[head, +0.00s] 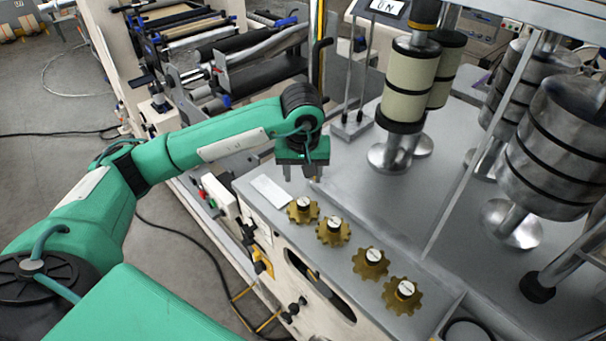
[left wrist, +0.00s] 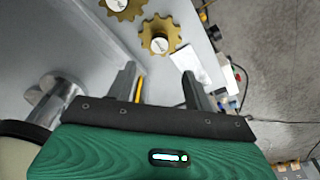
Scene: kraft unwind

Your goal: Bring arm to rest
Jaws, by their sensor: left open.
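My left arm reaches in from the left in the head view, bent over the grey machine top. My left gripper (head: 301,175) points down above the machine top, beyond the end of the row of brass gears. In the left wrist view the two fingers of my left gripper (left wrist: 162,78) stand apart with nothing held between them. The nearest brass gear (head: 302,210) lies just below the gripper in the head view; it also shows in the left wrist view (left wrist: 159,36). My right gripper is not in view.
More brass gears (head: 370,264) line the machine's front edge. A white plate (head: 270,190) lies beside the gripper. Cream rollers (head: 410,80) and metal rollers (head: 550,150) stand on the machine top (head: 385,200). A tall rod (head: 318,50) rises behind the gripper.

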